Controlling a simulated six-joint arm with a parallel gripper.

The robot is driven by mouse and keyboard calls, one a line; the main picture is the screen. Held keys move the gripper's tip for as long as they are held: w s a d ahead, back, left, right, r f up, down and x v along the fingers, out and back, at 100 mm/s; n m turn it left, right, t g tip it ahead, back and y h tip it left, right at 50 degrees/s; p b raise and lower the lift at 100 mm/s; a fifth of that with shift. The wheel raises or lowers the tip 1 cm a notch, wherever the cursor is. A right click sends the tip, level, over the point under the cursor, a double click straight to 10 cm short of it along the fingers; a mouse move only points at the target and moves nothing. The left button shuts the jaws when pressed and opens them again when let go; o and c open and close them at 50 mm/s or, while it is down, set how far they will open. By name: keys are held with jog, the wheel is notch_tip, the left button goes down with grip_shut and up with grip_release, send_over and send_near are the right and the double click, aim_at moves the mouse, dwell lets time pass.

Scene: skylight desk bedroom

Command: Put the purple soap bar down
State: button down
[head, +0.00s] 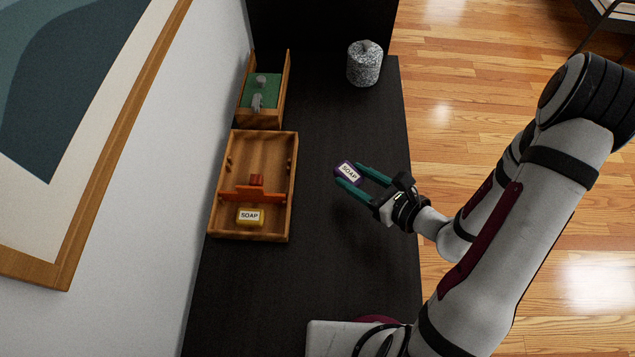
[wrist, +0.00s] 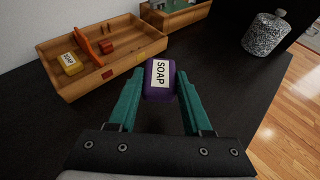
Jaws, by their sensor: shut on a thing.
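The purple soap bar (head: 348,172) has a white SOAP label on its upper face. It also shows in the wrist view (wrist: 160,93). My gripper (head: 358,176) has its teal fingers shut on the soap bar, one finger on each side, in both views. The bar is over the dark desk, to the right of the wooden tray. I cannot tell for sure how high above the desk it is.
A speckled grey canister (head: 364,64) stands at the far right. The desk (head: 330,120) between them is clear.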

send_over(320, 194)
jog(key=f, duration=0.4)
jog(key=shift+s+d, duration=0.15)
jog(key=shift+d, duration=0.1)
jog(key=shift+a+f, duration=0.25)
jog(key=shift+f, duration=1.95)
jog(key=shift+f, duration=0.15)
jog(key=shift+c, duration=1.7)
grip_release()
